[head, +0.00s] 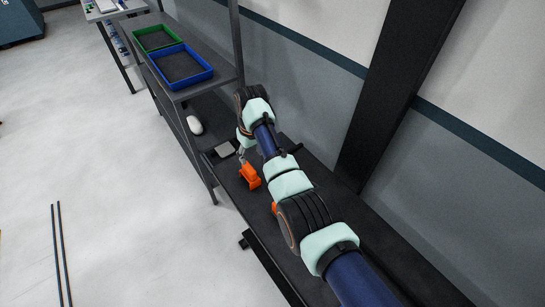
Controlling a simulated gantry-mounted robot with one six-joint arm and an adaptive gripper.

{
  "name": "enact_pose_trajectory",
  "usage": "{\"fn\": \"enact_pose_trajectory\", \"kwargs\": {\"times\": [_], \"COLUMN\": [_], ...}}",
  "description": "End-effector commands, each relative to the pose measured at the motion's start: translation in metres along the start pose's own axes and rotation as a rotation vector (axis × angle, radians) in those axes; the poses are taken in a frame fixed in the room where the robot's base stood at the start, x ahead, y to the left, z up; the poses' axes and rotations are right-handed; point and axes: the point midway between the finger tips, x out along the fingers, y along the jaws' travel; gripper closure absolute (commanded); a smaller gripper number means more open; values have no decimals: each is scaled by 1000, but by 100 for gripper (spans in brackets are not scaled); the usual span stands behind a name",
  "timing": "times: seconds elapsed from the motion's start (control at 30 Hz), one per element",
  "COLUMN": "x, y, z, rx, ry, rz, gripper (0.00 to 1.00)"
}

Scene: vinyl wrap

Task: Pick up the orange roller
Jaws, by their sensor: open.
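An orange thing (250,177), which looks like the roller, is on the dark bench (228,183) left of my arm. A thin pale metal part shows at its upper end. A second patch of orange (274,208) shows at the edge of my arm and is mostly hidden by it. My arm reaches up from the lower right and bends down at the wrist. My gripper (240,152) is small in the picture, just above the orange thing, and is open. Its fingers are hard to make out, and I cannot tell whether they touch anything.
A small grey flat piece (225,149) lies on the bench near the wrist. A white rounded object (195,125) sits on a lower shelf. A green tray (136,42) and a blue tray (209,69) stand on the rack. A wall and dark pillar (385,100) stand at right.

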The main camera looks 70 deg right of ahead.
Motion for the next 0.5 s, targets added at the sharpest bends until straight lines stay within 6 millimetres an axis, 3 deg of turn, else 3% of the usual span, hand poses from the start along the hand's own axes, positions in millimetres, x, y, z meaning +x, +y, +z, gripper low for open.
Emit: {"fn": "enact_pose_trajectory", "kwargs": {"times": [0.13, 0.5], "x": [3, 39], "y": [0, 0], "z": [0, 1], "rx": [0, 1], "ry": [-3, -3], "rz": [-1, -1], "gripper": [44, 44]}}
